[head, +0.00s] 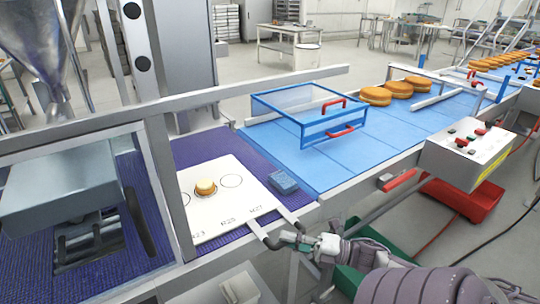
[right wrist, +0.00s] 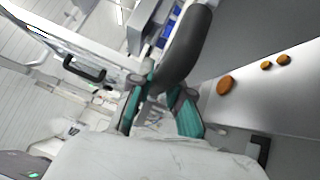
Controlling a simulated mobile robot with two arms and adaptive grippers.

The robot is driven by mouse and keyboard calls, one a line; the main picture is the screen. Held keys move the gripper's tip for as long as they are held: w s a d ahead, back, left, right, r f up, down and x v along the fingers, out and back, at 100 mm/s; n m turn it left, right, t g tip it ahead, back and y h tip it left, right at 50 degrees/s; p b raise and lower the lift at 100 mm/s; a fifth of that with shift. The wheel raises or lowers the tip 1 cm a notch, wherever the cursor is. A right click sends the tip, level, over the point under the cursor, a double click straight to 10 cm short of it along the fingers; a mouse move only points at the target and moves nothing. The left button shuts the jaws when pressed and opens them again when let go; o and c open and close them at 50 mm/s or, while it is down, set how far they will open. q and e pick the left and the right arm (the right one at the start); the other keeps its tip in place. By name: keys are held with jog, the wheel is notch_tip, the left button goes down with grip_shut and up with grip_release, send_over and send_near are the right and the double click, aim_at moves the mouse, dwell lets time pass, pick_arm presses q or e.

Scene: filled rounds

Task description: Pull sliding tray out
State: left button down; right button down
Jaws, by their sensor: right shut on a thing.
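The sliding tray (head: 215,212) is a flat white plate on the purple belt, with circles and printed labels. One small round bun (head: 205,187) sits on a circle. Two metal bars run from its front right edge to a dark handle (head: 272,241). My right gripper (head: 305,242) is at the handle's right end, shut on it. In the right wrist view a thick black bar, the handle (right wrist: 186,48), passes between the teal-padded fingers of my right gripper (right wrist: 160,100). My left gripper is not in view.
A metal machine (head: 60,195) with a frame stands left of the tray. A blue-framed clear guard (head: 315,115) with red handles covers part of the blue belt (head: 350,150). A control box (head: 465,152) and red bin (head: 462,198) stand right. A small blue block (head: 284,181) lies beside the tray.

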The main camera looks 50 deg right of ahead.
jog(key=shift+s+d, duration=0.25)
jog(key=shift+d, duration=0.75)
jog(key=c, duration=1.3)
grip_release()
jog(key=shift+d, duration=0.1)
jog(key=shift+o, duration=1)
jog(key=shift+s+d, duration=0.1)
jog(key=v, duration=1.2)
jog(key=shift+f, duration=0.15)
